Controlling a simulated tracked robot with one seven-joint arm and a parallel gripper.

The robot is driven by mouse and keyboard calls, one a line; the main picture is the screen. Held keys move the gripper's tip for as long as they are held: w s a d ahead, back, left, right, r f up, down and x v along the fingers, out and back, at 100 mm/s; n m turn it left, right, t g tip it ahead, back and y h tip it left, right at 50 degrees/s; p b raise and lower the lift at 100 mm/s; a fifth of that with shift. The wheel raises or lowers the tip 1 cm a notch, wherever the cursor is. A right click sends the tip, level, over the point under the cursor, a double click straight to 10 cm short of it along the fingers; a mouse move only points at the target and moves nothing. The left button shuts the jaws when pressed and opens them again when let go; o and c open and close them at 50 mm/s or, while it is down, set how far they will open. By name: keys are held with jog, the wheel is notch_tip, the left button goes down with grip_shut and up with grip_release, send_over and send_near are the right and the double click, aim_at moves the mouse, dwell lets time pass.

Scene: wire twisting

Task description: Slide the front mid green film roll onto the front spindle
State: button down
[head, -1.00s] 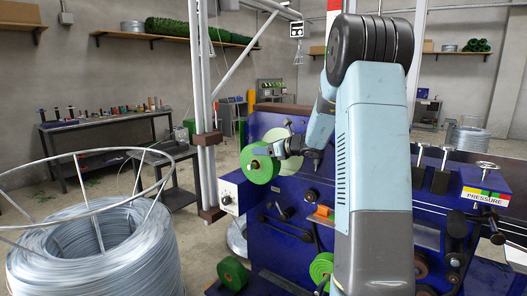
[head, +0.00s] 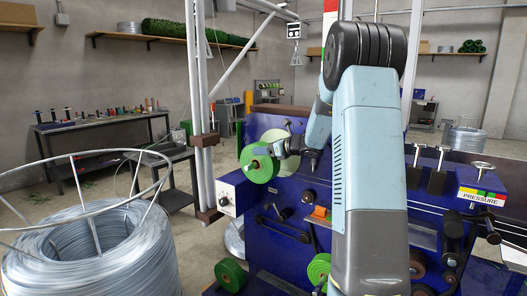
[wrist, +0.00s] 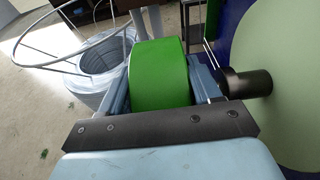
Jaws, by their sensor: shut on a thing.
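A bright green film roll (head: 256,165) is held by my gripper (head: 276,150) in front of the blue machine's left end. In the wrist view the green roll (wrist: 161,75) fills the space between my two fingers, which are shut on its sides. A short dark spindle (wrist: 247,83) sticks out from a pale green disc (wrist: 292,75) to the right of the roll. The roll and spindle are apart, with a gap and my right finger between them. In the head view the roll and my arm hide the spindle; part of the disc (head: 291,166) shows behind.
The blue machine (head: 268,228) carries a control box (head: 234,191) below the roll. Other green rolls sit lower, at left (head: 230,275) and right (head: 319,268). A large wire coil (head: 90,255) stands at front left. White upright posts (head: 199,100) rise close left of the machine.

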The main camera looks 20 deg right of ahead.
jog(key=shift+w+d+r, duration=0.1)
jog(key=shift+w+d, duration=0.55)
jog(key=shift+d, duration=0.35)
jog(key=shift+w+d, duration=0.65)
jog(key=shift+d, duration=0.3)
dwell(0.6)
jog(key=shift+c, duration=0.7)
grip_release()
jog(key=shift+s, duration=0.1)
jog(key=v, duration=1.3)
jog(key=shift+s, duration=0.3)
jog(key=shift+d, duration=0.1)
